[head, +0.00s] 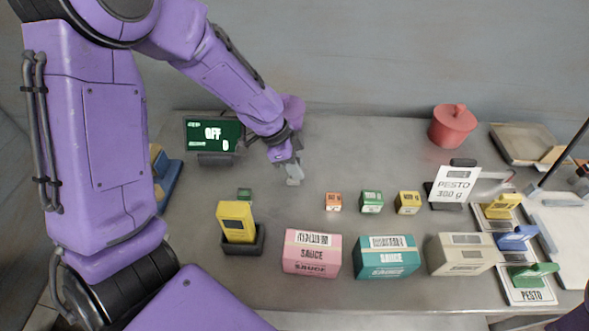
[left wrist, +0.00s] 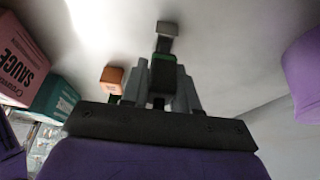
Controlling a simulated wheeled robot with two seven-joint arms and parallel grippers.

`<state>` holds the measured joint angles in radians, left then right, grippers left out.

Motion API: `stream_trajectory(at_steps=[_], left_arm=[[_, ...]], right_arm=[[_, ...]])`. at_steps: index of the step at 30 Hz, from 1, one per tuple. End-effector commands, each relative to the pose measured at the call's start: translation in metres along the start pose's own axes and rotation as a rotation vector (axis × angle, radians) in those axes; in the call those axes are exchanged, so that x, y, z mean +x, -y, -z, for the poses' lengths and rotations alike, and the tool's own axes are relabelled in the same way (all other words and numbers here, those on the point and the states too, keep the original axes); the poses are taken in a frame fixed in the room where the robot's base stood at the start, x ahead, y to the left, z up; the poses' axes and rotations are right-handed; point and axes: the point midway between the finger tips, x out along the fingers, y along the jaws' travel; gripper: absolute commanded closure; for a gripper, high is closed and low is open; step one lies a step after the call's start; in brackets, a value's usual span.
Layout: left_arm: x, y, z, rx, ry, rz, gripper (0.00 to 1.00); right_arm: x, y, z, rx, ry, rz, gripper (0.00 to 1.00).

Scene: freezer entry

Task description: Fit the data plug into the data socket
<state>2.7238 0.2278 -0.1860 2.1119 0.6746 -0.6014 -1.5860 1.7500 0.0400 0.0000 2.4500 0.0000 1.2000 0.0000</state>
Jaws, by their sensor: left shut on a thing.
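My left gripper (head: 293,172) hangs above the bare middle of the table, right of the display. In the left wrist view the gripper (left wrist: 161,85) is shut on a small dark green and black piece, which looks like the data plug (left wrist: 162,68). A grey tip shows beyond it. The fingers hide much of it in the head view. My right gripper is not in view.
A yellow device (head: 236,222) stands in a black cradle. Pink (head: 311,252) and teal (head: 387,257) sauce boxes line the front. Small orange, green and yellow boxes stand behind them. A red pot (head: 452,126) is at back right. The table's back middle is clear.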

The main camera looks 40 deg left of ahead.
Motion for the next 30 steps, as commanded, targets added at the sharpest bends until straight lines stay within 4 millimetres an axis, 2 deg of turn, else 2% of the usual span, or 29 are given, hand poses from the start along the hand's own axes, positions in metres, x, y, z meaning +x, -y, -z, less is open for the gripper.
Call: stream_trajectory(at_steps=[30], left_arm=[[-0.053,0.000,0.022,0.000,0.000,0.001,1.00]], right_arm=[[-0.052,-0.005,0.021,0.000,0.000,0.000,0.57]])
